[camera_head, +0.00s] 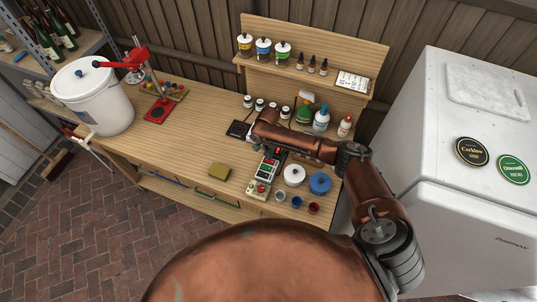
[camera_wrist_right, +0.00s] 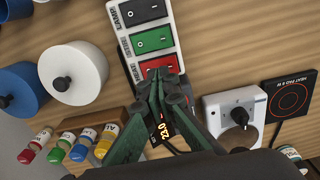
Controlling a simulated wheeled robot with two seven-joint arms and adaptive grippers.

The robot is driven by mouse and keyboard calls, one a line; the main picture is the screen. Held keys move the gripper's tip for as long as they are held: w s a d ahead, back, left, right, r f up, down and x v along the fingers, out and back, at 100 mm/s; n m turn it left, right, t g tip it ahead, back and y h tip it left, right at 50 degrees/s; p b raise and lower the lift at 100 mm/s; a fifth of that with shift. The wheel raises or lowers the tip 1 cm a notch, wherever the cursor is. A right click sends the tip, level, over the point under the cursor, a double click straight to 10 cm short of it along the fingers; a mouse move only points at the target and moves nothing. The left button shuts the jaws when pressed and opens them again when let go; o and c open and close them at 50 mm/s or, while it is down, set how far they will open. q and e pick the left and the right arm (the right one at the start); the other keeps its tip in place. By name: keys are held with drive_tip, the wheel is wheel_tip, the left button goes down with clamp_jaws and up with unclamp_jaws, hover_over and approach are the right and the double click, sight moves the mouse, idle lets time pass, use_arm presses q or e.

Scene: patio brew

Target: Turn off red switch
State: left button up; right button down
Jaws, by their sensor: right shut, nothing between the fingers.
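The strip also shows in the head view (camera_head: 268,168), where my right arm partly covers the area. My right gripper (camera_wrist_right: 161,80) is shut and empty, its dark green fingertips over the near edge of the red switch. They partly cover it, and I cannot tell whether they touch it. My left gripper is in neither view.
Near the strip are a white lidded pot (camera_head: 294,175), a blue one (camera_head: 320,184), a wall socket with a plug (camera_wrist_right: 235,115) and a heat pad (camera_wrist_right: 290,98). A white fridge (camera_head: 470,230) stands at the right.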

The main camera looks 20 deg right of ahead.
sight(271, 162)
wheel_tip(271, 162, up, 3)
drive_tip(key=shift+d+f+p, duration=0.1)
drive_tip(key=shift+p, duration=0.55)
use_arm(q)
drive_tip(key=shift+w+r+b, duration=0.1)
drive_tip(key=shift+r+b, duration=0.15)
drive_tip(key=shift+b, duration=0.7)
use_arm(e)
wheel_tip(271, 162, up, 9)
drive_tip(key=s, duration=0.1)
drive_tip(key=shift+d, duration=0.4)
drive_tip(key=shift+f, duration=0.15)
